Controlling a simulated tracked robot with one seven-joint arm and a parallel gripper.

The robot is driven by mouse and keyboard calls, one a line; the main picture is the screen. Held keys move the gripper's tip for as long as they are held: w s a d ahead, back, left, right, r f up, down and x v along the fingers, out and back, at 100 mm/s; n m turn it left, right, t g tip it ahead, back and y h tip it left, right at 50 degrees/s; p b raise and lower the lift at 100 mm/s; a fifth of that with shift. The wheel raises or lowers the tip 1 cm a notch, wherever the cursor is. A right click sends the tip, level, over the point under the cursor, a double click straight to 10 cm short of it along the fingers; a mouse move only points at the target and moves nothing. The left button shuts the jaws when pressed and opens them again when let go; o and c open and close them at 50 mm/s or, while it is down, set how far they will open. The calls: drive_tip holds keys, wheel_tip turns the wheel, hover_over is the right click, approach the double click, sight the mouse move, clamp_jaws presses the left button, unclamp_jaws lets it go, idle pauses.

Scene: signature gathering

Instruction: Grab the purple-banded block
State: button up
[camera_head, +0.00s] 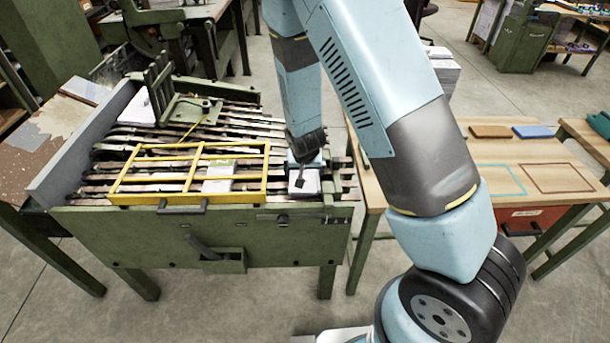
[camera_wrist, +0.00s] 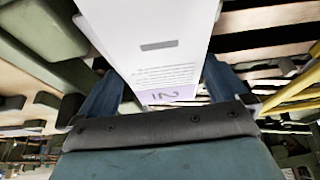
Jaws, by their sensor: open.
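The purple-banded block is a white, paper-like block (camera_wrist: 155,50) with a pale purple strip and printed text at its near end, seen in the wrist view. My gripper (camera_wrist: 163,88) is open, with one dark blue finger on each side of the block. I cannot tell whether either finger touches it. In the head view my gripper (camera_head: 304,170) points down at the right end of the green slatted machine. A white block (camera_head: 308,184) shows just below it, partly hidden by the gripper.
A yellow frame (camera_head: 143,197) lies left of my gripper, with a green-banded white block (camera_head: 218,179) within its outline. Another white block (camera_head: 139,109) is at the back left. A wooden table (camera_head: 465,178) with brown and blue pads stands right.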

drive_tip(key=shift+f, duration=0.2)
drive_tip(key=shift+c, duration=0.3)
drive_tip(key=c, duration=0.9)
drive_tip(key=shift+r, duration=0.1)
